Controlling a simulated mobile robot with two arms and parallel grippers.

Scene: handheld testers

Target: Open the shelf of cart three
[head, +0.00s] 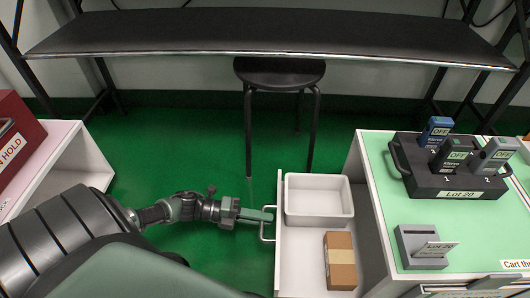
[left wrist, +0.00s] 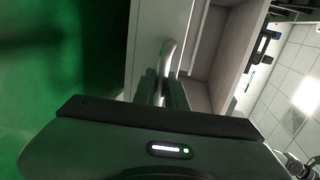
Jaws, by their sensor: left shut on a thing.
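Cart three (head: 455,215), with a pale green top and white sides, stands at the right of the head view. Its shelf (head: 300,265), a white drawer, stands out to the left from the cart body. A white tray (head: 318,201) and a brown cardboard box (head: 340,261) lie in it. My left gripper (head: 264,215) is shut on the metal handle (head: 265,238) at the drawer's left front. In the left wrist view the curved handle (left wrist: 168,52) runs down between the fingers (left wrist: 162,88). My right gripper is not in view.
On the cart stand a black case (head: 455,182) labelled "Lot 20" with several handheld testers, and a grey card holder (head: 422,247). A black table (head: 270,33) and stool (head: 279,73) are behind. A white cart (head: 65,150) is at left. Green floor (head: 190,150) lies between the carts.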

